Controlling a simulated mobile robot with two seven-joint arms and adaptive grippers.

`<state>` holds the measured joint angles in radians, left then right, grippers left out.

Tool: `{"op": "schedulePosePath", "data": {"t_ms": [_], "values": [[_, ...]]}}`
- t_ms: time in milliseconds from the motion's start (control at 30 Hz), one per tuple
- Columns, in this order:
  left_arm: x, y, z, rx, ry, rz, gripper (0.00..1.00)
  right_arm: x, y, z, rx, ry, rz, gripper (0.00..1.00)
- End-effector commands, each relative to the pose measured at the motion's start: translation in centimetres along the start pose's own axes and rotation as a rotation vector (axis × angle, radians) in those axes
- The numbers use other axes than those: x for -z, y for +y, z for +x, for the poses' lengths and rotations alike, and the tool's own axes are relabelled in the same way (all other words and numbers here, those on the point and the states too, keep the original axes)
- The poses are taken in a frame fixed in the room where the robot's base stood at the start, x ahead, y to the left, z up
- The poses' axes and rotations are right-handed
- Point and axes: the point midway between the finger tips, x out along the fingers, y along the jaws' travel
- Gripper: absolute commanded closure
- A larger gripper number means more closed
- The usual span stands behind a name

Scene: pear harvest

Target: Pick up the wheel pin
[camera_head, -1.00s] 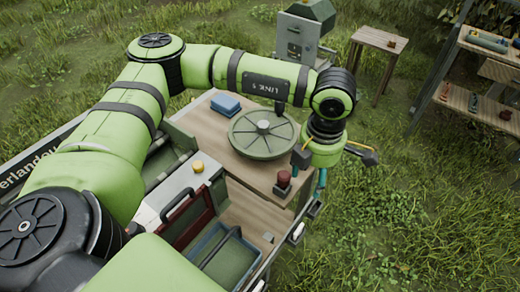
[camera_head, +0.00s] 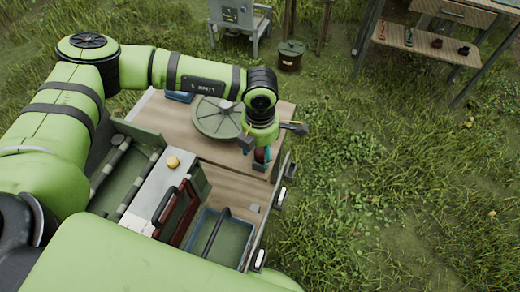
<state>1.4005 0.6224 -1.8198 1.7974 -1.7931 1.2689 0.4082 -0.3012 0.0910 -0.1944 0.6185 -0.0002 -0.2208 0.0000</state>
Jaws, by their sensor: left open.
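The gripper partly hides the piece, and I cannot see any contact. A round green spoked wheel (camera_head: 213,118) lies flat on the tabletop, left of the gripper. My right gripper is not in view.
A grey box with a yellow knob (camera_head: 173,162) and a blue-rimmed tray (camera_head: 200,222) are in front of the tabletop (camera_head: 180,135). A blue block (camera_head: 179,97) is behind. A bucket (camera_head: 291,56) and a shelf (camera_head: 425,44) stand at the back. Grass on the right is clear.

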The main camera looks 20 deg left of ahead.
Motion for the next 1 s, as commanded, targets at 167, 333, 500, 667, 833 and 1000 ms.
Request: {"op": "schedulePosePath", "data": {"t_ms": [167,333,500,667,833,1000], "values": [[-0.1,0.0,0.1,0.000,-0.002,0.001,0.38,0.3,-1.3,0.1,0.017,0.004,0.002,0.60],[-0.1,0.0,0.1,0.000,-0.001,0.001,0.94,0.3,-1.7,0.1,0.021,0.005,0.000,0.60],[0.0,0.0,0.1,0.000,-0.001,0.000,1.00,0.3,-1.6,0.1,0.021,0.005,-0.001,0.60],[0.0,0.0,0.1,0.000,-0.001,0.000,1.00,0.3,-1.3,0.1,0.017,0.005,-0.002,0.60],[-0.1,0.0,-0.4,0.000,-0.003,0.000,1.00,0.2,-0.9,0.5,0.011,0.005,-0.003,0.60],[-0.1,0.0,-2.2,-0.001,-0.006,0.001,1.00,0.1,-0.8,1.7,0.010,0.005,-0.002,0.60]]}}
